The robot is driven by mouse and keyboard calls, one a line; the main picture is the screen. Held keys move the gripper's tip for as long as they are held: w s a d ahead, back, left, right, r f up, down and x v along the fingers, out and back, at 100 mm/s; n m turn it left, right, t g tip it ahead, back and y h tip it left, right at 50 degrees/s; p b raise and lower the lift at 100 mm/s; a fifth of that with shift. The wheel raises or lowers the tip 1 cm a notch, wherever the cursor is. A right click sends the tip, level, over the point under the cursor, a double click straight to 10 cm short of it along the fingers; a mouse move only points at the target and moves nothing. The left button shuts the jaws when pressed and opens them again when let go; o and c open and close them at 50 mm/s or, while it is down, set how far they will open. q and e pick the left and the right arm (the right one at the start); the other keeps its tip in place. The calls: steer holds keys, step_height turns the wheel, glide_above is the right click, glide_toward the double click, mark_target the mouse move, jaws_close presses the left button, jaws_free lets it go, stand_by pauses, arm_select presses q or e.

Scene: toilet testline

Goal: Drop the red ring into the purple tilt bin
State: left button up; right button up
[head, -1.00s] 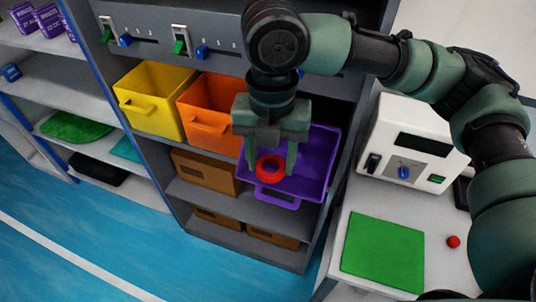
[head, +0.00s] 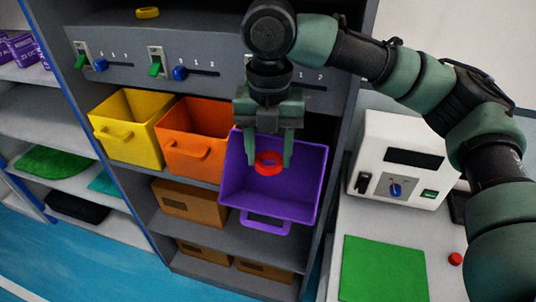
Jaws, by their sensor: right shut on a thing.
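The red ring (head: 268,163) is between the fingertips of my right gripper (head: 269,160), which points down and is shut on it. The purple tilt bin (head: 293,199) is tipped forward on the shelf, its open top facing outward. In the head view the ring and fingertips appear against the bin's inside, at its opening. I cannot tell exactly how deep they are. The left gripper is not in view.
An orange bin (head: 197,146) and a yellow bin (head: 128,128) stand left of the purple bin. Brown boxes (head: 189,202) sit on lower shelves. A white device (head: 402,160) and green mat (head: 383,268) lie right. A yellow ring (head: 147,12) rests on top.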

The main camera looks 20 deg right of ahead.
steer(key=o, duration=1.4)
step_height(320, 180, up, 8)
steer(key=shift+f+b, duration=0.1)
steer(key=shift+b, duration=0.2)
